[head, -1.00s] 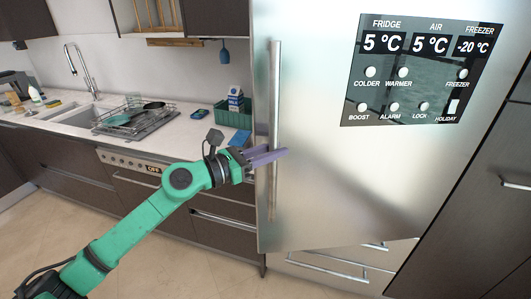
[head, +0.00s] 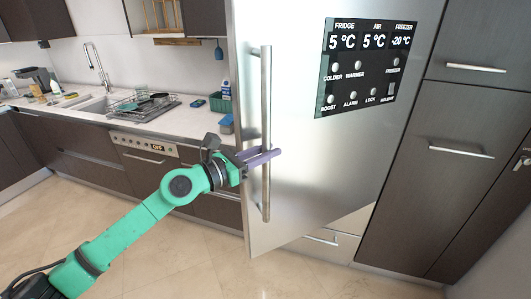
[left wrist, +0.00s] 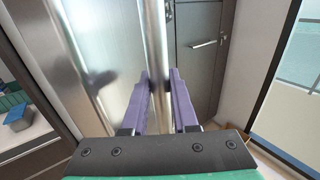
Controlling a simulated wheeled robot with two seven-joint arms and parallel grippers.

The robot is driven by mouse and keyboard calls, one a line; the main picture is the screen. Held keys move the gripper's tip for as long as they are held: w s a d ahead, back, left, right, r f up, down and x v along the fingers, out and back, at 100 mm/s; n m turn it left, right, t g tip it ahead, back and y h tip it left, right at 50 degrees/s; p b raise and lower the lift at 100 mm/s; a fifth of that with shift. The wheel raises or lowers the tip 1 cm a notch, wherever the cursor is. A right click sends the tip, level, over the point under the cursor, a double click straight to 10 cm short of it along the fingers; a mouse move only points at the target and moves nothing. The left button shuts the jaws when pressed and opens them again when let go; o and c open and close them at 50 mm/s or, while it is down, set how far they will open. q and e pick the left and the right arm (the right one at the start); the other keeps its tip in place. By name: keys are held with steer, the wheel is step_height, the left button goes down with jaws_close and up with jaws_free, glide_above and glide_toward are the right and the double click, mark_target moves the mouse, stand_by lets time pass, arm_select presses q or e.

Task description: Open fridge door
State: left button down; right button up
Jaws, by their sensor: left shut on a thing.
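The fridge door (head: 300,180) is a tall brushed-steel panel with a dark display panel (head: 362,66) near its top. In the head view it stands swung out a little from the fridge body, with its lower edge slanted over the drawer below. Its long vertical bar handle (head: 266,110) runs along the left side of the door. My left gripper (head: 264,156) is shut on the handle at its lower middle part. In the left wrist view its purple fingers (left wrist: 160,98) lie either side of the handle bar (left wrist: 157,45). My right gripper is not in view.
A counter (head: 190,117) with a sink, a dish rack (head: 142,104) and small items stands left of the fridge. Dark cabinets (head: 455,130) stand to the right. A freezer drawer (head: 320,241) is below the door. The tiled floor in front is clear.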

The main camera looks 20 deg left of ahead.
arm_select(q)
steer(key=shift+s+d+r, duration=0.15)
steer(key=shift+s+d, duration=0.05)
steer(key=shift+s, duration=0.05)
steer(key=c, duration=0.7)
jaws_free()
steer(key=b+v, duration=0.9)
steer(key=v, duration=0.5)
steer(key=shift+s+a, duration=0.2)
